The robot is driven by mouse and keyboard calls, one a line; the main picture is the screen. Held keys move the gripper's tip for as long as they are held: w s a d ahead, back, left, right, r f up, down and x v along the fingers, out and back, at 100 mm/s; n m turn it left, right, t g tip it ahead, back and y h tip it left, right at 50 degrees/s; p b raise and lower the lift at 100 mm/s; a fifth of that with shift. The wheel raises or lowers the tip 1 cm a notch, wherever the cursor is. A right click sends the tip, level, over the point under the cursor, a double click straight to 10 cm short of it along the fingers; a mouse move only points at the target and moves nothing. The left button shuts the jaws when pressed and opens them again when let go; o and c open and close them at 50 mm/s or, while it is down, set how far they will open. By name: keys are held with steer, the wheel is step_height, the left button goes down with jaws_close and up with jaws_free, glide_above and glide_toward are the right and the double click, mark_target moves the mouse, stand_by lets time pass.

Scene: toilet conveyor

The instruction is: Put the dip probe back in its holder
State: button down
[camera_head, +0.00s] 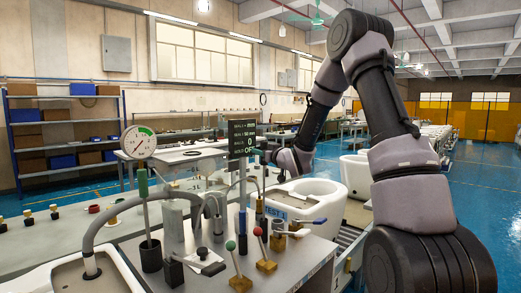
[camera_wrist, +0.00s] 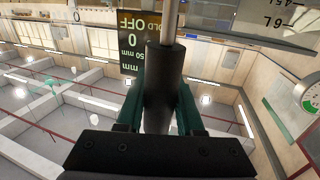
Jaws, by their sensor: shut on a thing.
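The dip probe shows in the wrist view as a dark round grip (camera_wrist: 163,75) with a thin metal rod (camera_wrist: 171,15) running out of its end. My gripper (camera_wrist: 160,105) has its two green-edged fingers shut around that grip. In the head view my gripper (camera_head: 271,153) is small and partly dark, beside the readout post and above the bench. The probe is hard to make out there. I cannot tell for sure which fitting is the holder. A readout display (camera_head: 243,138) reads 0 and OFF; it also shows in the wrist view (camera_wrist: 131,40).
Levers with red (camera_head: 257,231) and green (camera_head: 230,245) knobs and a curved grey hose (camera_head: 100,226) crowd the bench. A white toilet bowl (camera_head: 305,205) stands behind.

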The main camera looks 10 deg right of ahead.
steer(key=shift+f, duration=2.7)
steer(key=shift+c, duration=2.3)
jaws_free()
steer(key=v, duration=1)
steer(key=shift+s, duration=0.4)
steer(key=shift+d+r, duration=0.15)
steer(key=shift+d, duration=0.05)
